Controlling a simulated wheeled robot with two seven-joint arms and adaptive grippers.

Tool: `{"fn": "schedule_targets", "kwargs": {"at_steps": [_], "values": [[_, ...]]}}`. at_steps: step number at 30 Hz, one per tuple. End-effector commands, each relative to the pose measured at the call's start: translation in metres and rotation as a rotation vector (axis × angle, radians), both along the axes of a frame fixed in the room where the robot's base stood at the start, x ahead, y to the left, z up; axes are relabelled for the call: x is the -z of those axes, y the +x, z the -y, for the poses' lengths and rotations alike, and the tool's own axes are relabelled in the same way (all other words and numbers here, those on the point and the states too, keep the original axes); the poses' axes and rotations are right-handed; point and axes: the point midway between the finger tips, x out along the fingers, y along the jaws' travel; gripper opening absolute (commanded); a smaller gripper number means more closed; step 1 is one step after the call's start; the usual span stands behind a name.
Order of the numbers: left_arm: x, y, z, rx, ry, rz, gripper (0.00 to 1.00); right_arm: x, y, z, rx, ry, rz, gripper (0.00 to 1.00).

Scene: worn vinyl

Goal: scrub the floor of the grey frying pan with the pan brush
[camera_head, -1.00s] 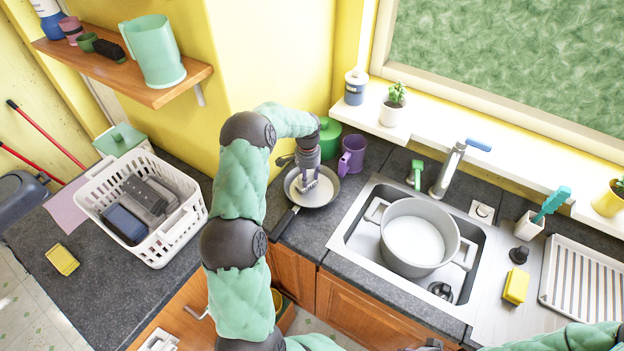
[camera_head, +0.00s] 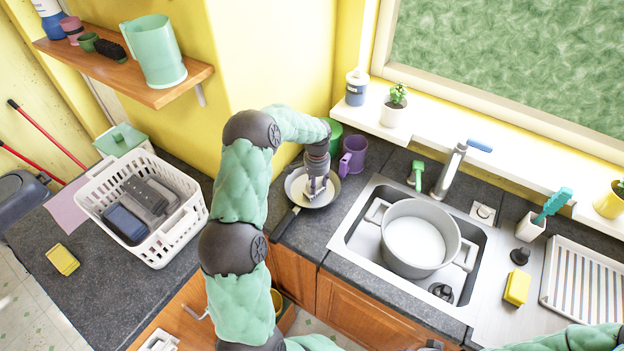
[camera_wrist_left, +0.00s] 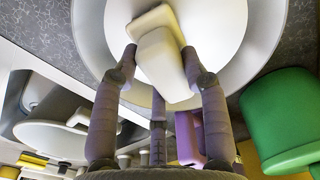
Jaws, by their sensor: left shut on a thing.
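The grey frying pan (camera_head: 294,187) stands on the dark counter left of the sink, its dark handle pointing toward the front left. My left gripper (camera_head: 317,187) reaches down into it and is shut on the pan brush. In the left wrist view the brush (camera_wrist_left: 165,58) is a cream-white block between the fingers, over the pan's pale floor (camera_wrist_left: 215,25). Its lower end seems at the pan floor, but I cannot tell whether it touches.
A purple mug (camera_head: 353,155) and a green container (camera_head: 334,133) stand close behind the pan. The sink (camera_head: 352,238) holds a large grey pot (camera_head: 418,240) to the right. A white basket (camera_head: 165,240) stands on the left counter. A wall shelf (camera_head: 150,92) hangs above left.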

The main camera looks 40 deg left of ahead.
Motion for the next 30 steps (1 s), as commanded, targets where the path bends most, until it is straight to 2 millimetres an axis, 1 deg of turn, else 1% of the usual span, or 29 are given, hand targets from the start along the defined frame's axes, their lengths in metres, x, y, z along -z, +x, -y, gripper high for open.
{"fn": "schedule_targets", "kwargs": {"at_steps": [1, 6, 20, 30], "values": [[0.001, -0.001, 0.006, 0.003, -0.002, -0.002, 0.05, 0.0, 0.0, 0.0, 0.0, 0.0, 0.0, 0.4], [0.001, -0.003, 0.016, 0.002, -0.002, -0.001, 0.05, 0.001, 0.0, 0.0, 0.0, 0.0, 0.0, 0.4], [-0.001, -0.003, 0.018, 0.001, -0.002, -0.001, 0.05, 0.0, 0.0, 0.0, 0.0, 0.0, 0.0, 0.4], [-0.022, -0.002, 0.017, 0.001, 0.0, 0.0, 0.05, -0.012, 0.0, 0.0, 0.0, 0.0, 0.0, 0.4]]}}
